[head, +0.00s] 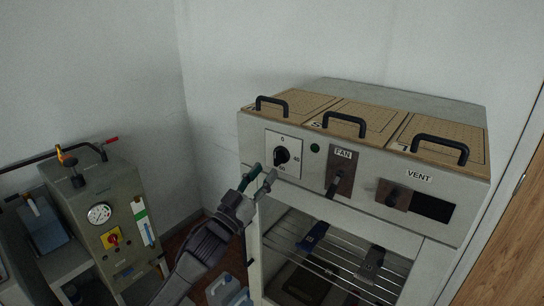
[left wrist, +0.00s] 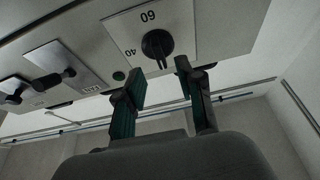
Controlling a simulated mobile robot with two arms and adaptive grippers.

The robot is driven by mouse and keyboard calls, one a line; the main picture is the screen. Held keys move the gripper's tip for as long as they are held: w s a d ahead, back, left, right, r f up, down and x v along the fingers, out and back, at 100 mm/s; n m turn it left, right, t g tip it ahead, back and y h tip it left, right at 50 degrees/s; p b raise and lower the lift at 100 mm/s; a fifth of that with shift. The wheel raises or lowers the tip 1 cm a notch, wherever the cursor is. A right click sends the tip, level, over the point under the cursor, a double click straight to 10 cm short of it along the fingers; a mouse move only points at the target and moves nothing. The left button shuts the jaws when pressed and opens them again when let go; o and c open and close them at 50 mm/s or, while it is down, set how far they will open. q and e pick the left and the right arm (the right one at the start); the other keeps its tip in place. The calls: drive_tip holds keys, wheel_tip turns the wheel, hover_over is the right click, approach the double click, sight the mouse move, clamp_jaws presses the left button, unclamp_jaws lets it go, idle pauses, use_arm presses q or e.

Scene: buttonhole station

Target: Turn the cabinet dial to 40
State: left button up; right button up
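The cabinet dial (head: 282,156) is a round black knob on a white plate at the left of the cabinet's front panel. The plate shows 0 at the top, 40 at the right and 60 at the bottom. In the left wrist view the dial (left wrist: 157,45) appears upside down, with 60 above it and 40 to its left. My left gripper (head: 262,177) is open, just below and left of the dial. Its two fingers (left wrist: 158,85) are spread with nothing between them, apart from the knob. My right gripper is not in view.
A FAN switch (head: 338,180) and a VENT slider (head: 393,195) sit right of the dial, beside a green lamp (head: 315,147). Three lids with black handles top the cabinet. Wire shelves (head: 325,255) lie below. A grey machine with a gauge (head: 99,214) stands at left.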

sight(275, 159)
use_arm(q)
drive_tip(key=shift+p+x, duration=0.45)
drive_tip(key=shift+x, duration=1.95)
clamp_jaws()
